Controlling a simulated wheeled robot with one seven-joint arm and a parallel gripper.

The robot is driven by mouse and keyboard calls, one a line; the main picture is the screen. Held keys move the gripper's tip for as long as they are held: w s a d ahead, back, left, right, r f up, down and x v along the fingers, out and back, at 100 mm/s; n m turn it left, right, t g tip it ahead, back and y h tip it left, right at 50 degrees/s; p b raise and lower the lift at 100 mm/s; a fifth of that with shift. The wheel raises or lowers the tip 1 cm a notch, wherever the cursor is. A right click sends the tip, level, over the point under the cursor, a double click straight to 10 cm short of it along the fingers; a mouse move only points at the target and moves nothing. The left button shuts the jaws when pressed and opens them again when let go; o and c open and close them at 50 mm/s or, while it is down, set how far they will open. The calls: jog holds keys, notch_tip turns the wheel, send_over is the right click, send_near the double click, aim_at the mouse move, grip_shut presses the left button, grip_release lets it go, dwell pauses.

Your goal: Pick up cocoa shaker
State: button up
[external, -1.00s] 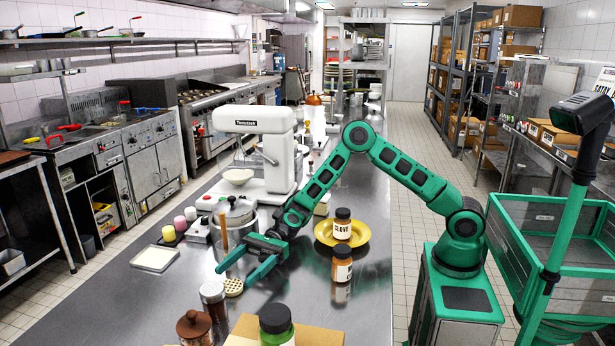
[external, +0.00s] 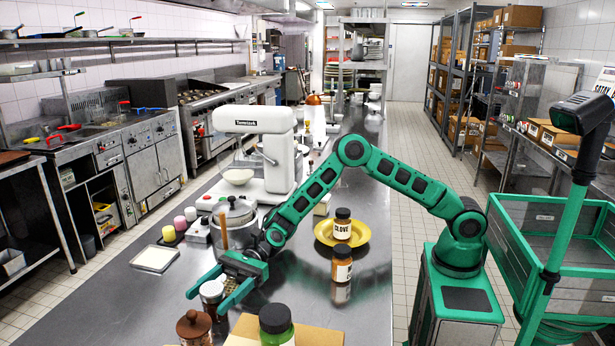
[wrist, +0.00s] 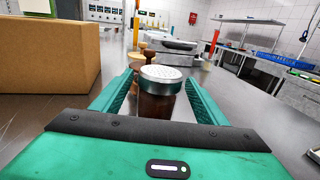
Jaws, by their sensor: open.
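The cocoa shaker (external: 212,291) is a small dark brown jar with a silver perforated lid, upright on the steel counter. It also shows in the wrist view (wrist: 160,98), standing between my two fingers. My gripper (external: 207,301) is open, low over the counter, with a finger on either side of the shaker. In the wrist view a narrow gap shows between the shaker and each finger (wrist: 158,90). The shaker's lower part is hidden by my gripper's body.
A brown wooden-lidded jar (external: 194,328) stands just beyond the fingertips. A pot (external: 234,213) stands behind my gripper. A yellow plate with a clove jar (external: 342,227) is right of my forearm.

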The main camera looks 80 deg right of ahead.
jog(key=c, duration=1.2)
jog(key=shift+c, duration=0.2)
jog(key=shift+r, duration=0.15)
